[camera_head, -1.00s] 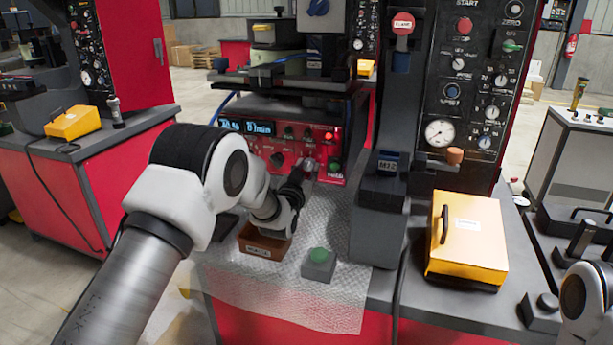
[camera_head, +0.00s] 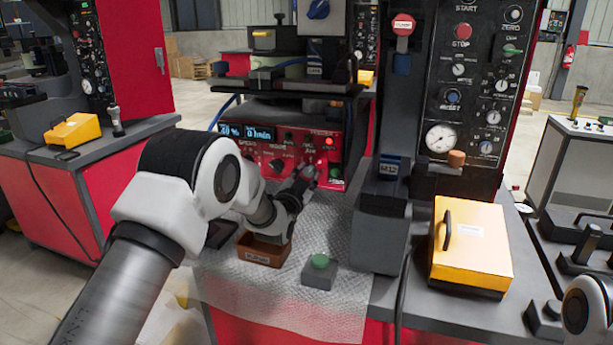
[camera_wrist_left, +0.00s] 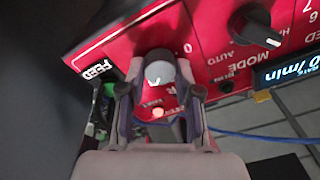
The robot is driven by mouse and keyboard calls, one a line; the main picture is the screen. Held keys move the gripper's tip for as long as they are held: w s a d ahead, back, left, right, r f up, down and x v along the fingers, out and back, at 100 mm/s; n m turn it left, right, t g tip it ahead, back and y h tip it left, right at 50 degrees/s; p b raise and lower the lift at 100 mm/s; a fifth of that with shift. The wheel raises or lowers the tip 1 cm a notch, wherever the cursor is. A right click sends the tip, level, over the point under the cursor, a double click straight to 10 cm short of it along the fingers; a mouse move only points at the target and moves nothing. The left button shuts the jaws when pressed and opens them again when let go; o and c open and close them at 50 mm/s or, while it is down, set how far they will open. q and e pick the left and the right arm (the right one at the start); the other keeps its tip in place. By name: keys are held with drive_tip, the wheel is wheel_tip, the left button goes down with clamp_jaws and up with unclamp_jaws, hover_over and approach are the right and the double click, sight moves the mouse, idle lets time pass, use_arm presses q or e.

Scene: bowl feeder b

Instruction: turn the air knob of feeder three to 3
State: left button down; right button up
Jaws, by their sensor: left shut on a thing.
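The feeder's red control panel (camera_head: 262,158) stands at the back of the middle bench, with a lit blue display. My left gripper (camera_head: 311,174) is at the right part of this panel. In the left wrist view the panel appears upside down. There my left gripper (camera_wrist_left: 160,80) is shut on a round grey knob (camera_wrist_left: 159,72), one finger on each side. A light mark shows on the knob's face. A "0" is printed beside it; the rest of its scale is hidden by the fingers or too blurred to read. My right gripper is not in view.
A black MODE knob (camera_wrist_left: 250,24) sits beside the held knob on the panel. Below the panel are a brown bin (camera_head: 262,250) and a green button box (camera_head: 319,271). A dark column (camera_head: 380,225) and a yellow case (camera_head: 471,243) stand to the right.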

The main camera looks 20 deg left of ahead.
use_arm(q)
drive_tip(key=shift+r, duration=0.2)
drive_tip(key=c, duration=0.9)
unclamp_jaws()
drive_tip(key=shift+c, duration=0.2)
drive_tip(key=shift+o, duration=0.7)
drive_tip(key=shift+w+f, duration=0.15)
drive_tip(key=s+f, duration=0.1)
drive_tip(key=s, duration=1.1)
drive_tip(key=shift+a, duration=0.2)
drive_tip(key=shift+f, duration=0.2)
